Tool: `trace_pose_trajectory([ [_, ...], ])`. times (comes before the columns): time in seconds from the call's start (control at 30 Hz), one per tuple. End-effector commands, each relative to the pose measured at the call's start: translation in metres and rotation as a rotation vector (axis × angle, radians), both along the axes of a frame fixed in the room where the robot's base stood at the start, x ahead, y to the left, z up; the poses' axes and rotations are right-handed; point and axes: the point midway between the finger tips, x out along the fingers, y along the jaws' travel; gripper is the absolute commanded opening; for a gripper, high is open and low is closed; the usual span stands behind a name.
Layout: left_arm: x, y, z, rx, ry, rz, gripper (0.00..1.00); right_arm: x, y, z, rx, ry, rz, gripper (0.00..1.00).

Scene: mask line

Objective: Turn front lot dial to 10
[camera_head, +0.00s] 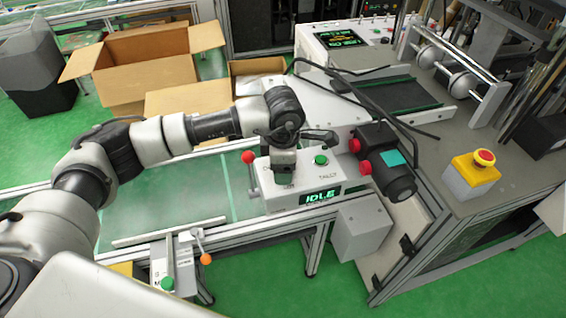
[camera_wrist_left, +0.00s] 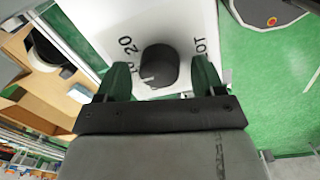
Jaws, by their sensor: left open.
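The front lot dial (camera_wrist_left: 158,66) is a round black knob on a white panel in the left wrist view. A pale pointer mark shows at its lower left. A printed "20" is at its upper left, a partly covered number is at its left, and "LOT" is at its right. My left gripper (camera_wrist_left: 161,76) is open, with one dark green finger on each side of the dial; I cannot tell if they touch it. In the head view my left gripper (camera_head: 284,170) points down over the white control box (camera_head: 285,196) and hides the dial. My right gripper is not in view.
The control box carries a red-ball lever (camera_head: 248,157), a green button (camera_head: 321,160) and a display reading IDLE (camera_head: 320,196). A dark motor with red knobs (camera_head: 385,165) stands close on the right. A red emergency button (camera_head: 484,157) is farther right. Open cardboard boxes (camera_head: 150,65) lie behind.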

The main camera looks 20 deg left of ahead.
Motion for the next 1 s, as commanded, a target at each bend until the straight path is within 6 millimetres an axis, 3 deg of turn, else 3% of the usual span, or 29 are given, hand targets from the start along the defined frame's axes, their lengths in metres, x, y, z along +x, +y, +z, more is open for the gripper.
trace_pose_trajectory([
  [0.17,0.0,0.0,0.019,-0.002,-0.005,-0.001,0.69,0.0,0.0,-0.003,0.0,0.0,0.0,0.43],
  [0.4,-0.002,-0.001,0.068,-0.001,-0.006,-0.001,0.69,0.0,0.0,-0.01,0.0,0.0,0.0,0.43],
  [0.6,-0.004,-0.002,0.098,-0.001,-0.003,0.0,0.69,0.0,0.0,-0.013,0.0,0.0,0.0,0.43],
  [1.0,-0.005,-0.002,0.108,-0.001,-0.001,0.0,0.69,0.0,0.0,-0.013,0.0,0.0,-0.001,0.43],
])
